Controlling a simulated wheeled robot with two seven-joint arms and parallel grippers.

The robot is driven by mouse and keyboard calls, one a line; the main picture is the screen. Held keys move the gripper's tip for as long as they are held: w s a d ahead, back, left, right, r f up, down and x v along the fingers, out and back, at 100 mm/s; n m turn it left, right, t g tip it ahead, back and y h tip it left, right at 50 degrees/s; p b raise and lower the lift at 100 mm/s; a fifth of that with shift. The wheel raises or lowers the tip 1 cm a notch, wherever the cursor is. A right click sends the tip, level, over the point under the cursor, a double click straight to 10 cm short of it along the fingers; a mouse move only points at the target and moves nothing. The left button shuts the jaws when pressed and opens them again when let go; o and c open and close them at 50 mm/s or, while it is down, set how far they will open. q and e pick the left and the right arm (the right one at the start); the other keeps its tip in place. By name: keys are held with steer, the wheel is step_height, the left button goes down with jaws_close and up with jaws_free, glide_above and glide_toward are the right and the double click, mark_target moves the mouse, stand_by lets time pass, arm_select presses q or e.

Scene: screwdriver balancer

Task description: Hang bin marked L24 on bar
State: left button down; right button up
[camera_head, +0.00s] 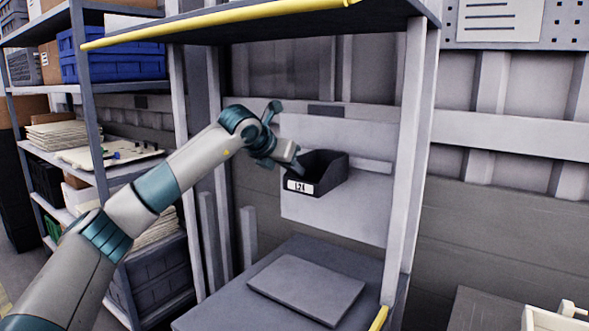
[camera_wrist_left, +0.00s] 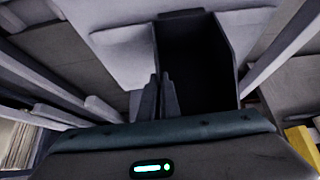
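The black bin (camera_head: 330,181) has a white label reading L24 on its front. It is roughly level, against the pale back panel (camera_head: 345,217), with the grey bar (camera_head: 371,164) at its right side. Whether its back is hooked on the bar is hidden. My left gripper (camera_head: 297,166) is at the bin's left side. In the left wrist view, the fingers (camera_wrist_left: 160,97) are close together with the left wall of the bin (camera_wrist_left: 226,62) between them. The bin looks empty there. My right gripper is in neither view.
Below the bin is a grey worktop (camera_head: 218,312) with a flat plate (camera_head: 306,289) on it. A yellow-edged shelf (camera_head: 215,22) overhangs above. An upright post (camera_head: 409,150) stands to the right. A loaded storage rack (camera_head: 87,100) stands at left.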

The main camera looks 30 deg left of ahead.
arm_select(q)
steer(key=c, duration=1.9)
jaws_free()
steer(key=shift+r, duration=0.1)
steer(key=b+v, duration=0.3)
steer(key=v, duration=1.4)
steer(key=shift+s, duration=0.3)
